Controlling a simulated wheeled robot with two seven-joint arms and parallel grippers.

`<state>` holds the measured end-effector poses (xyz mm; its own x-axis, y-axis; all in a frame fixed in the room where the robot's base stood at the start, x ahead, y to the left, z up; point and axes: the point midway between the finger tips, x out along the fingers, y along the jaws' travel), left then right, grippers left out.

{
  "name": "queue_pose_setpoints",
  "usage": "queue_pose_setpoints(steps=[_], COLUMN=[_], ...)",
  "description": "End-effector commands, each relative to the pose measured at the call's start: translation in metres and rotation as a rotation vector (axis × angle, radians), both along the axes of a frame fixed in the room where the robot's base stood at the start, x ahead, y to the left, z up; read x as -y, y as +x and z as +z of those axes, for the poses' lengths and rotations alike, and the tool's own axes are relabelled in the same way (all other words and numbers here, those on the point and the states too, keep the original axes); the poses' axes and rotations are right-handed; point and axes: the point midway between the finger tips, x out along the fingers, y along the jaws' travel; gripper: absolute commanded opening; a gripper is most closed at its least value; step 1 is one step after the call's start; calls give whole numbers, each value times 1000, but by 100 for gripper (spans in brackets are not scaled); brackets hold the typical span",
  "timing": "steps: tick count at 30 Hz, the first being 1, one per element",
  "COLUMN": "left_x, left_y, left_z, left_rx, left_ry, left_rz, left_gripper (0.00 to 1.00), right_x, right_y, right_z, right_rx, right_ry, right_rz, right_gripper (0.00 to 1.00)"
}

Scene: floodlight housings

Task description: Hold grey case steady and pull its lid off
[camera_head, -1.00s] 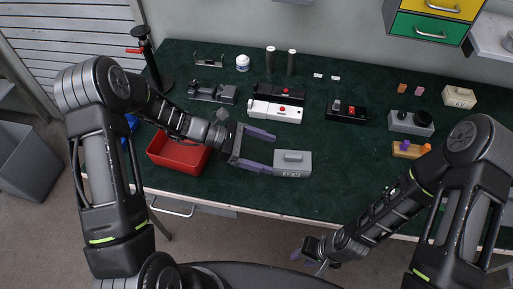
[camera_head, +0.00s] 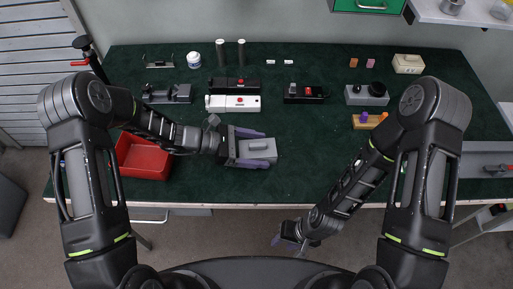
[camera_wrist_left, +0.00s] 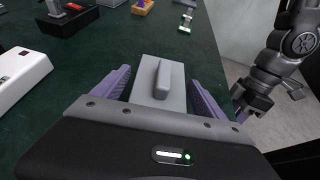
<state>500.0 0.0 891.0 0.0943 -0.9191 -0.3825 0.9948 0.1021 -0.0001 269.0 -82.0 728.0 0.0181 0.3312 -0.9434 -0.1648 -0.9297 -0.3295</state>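The grey case (camera_head: 270,153) sits on the dark green mat near the table's front edge, with a raised bar handle on its lid (camera_wrist_left: 160,78). Its lid is on. My left gripper (camera_head: 264,148) has its two purple fingers astride the case, one on each long side. In the left wrist view the case lies between the fingers, with narrow gaps showing, so the gripper looks open. My right gripper (camera_head: 284,240) hangs off the table's front edge, away from the case. It also shows in the left wrist view (camera_wrist_left: 240,106); its finger gap is unclear.
A red bin (camera_head: 142,158) stands left of the case. White (camera_head: 233,104) and black (camera_head: 304,94) housings lie behind it, with another grey case (camera_head: 366,95) at back right. A wooden block (camera_head: 368,121) holds coloured pegs. The mat right of the case is clear.

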Motion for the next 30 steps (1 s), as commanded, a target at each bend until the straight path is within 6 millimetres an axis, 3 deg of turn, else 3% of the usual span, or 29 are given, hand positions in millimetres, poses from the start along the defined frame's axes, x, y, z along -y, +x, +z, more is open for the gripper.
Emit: queue_pose_setpoints(steps=[22, 23, 30], left_x=[0, 0, 0], left_y=[0, 0, 0], left_z=[0, 0, 0], left_rx=[0, 0, 0], left_ry=[0, 0, 0], left_rz=[0, 0, 0], left_gripper=[20, 66, 85], right_x=[0, 0, 0], right_y=[0, 0, 0], right_z=[0, 0, 0], right_rx=[0, 0, 0], right_ry=[0, 0, 0], right_rz=[0, 0, 0], right_gripper=[36, 36, 36])
